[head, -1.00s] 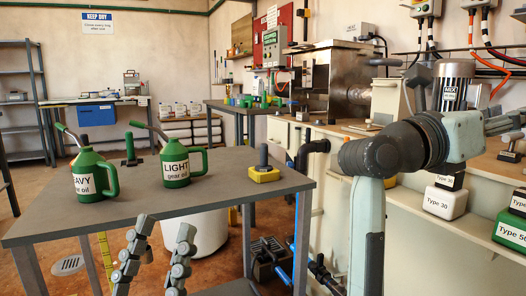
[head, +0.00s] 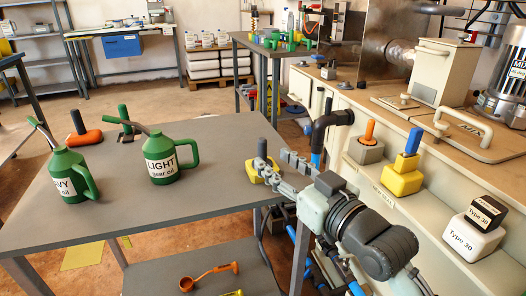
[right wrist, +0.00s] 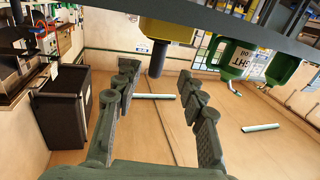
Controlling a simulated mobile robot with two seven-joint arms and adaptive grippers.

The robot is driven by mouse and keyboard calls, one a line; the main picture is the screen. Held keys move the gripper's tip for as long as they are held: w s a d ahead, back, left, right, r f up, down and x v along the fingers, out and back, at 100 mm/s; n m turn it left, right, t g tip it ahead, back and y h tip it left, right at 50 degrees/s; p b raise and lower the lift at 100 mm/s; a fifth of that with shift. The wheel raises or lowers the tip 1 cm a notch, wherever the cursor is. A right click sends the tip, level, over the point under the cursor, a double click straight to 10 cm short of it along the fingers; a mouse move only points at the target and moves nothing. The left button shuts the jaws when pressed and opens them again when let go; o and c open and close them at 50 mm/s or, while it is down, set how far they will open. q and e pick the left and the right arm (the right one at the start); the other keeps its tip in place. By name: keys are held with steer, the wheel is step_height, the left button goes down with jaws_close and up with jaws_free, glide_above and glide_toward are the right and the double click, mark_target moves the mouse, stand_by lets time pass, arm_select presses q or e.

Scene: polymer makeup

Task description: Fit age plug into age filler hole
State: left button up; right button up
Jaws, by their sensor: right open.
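I cannot tell for sure which piece is the age plug. A yellow block (head: 254,174) with a dark upright post (head: 262,147) stands at the table's right edge. My right gripper (head: 274,164) is beside it, its open fingers pointing at it and partly covering it. In the right wrist view the yellow block (right wrist: 167,31) and dark post (right wrist: 157,60) appear upside down, the post between the open fingertips (right wrist: 158,72) in the picture, with no clear contact. A flat lid (head: 462,139) on the bench carries unclear lettering, possibly AGE. I see no filler hole. My left gripper is out of view.
Two green oil cans, heavy (head: 68,177) and light (head: 174,160), stand on the grey table (head: 215,205). An orange-pinned grey block (head: 366,149), a blue-topped yellow block (head: 401,178) and a Type 30 block (head: 472,236) line the bench ledge. The table's middle is clear.

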mark_target(265, 150)
steer(key=x, duration=0.6)
steer(key=shift+w+d+r, duration=0.1)
steer(key=shift+w+r, duration=0.05)
steer(key=shift+w, duration=0.15)
steer(key=shift+c, duration=0.3)
jaws_close()
